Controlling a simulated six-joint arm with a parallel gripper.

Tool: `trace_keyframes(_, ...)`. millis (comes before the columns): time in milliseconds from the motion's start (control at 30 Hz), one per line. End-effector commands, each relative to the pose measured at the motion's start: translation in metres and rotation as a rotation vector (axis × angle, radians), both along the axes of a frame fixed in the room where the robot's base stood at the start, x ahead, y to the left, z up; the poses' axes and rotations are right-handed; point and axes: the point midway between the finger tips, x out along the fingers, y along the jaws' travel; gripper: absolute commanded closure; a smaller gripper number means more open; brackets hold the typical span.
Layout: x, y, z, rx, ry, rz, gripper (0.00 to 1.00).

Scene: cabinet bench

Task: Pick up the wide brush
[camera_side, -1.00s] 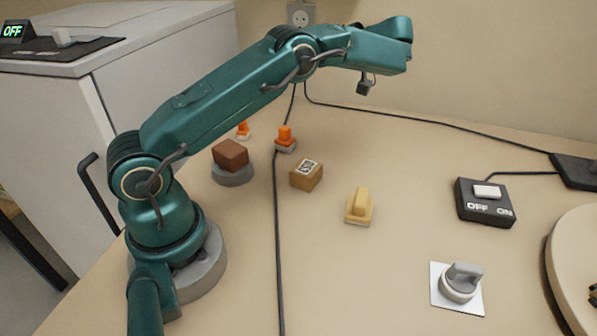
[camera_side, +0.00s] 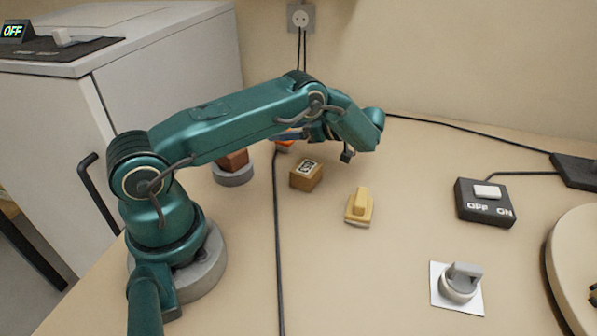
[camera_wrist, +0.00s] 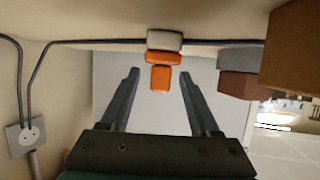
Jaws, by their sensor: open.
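An orange-handled brush with a grey base (camera_side: 286,147) stands beside the cable, mostly hidden by my arm in the side view. In the wrist view this orange brush (camera_wrist: 161,78) shows between my fingers, beyond their tips. My gripper (camera_wrist: 159,74) is open and empty, its two dark fingers apart. In the side view my gripper (camera_side: 290,134) reaches left from the wrist, partly behind my arm.
A wooden block with a printed label (camera_side: 306,174) stands just in front of the gripper. A brown block (camera_side: 234,160) sits on a grey disc (camera_side: 233,176). A black cable (camera_side: 277,240) crosses the bench. A switch box (camera_side: 485,203) and knob (camera_side: 459,284) stand right.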

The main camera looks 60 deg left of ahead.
Motion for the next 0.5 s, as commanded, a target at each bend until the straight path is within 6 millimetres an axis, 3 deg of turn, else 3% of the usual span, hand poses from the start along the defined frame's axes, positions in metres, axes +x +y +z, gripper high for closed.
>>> trace_keyframes(200, -0.012, 0.019, -0.009, 0.000, 0.001, 0.002, 0.38)
trace_keyframes(500, -0.016, 0.025, -0.012, -0.002, -0.001, -0.001, 0.38)
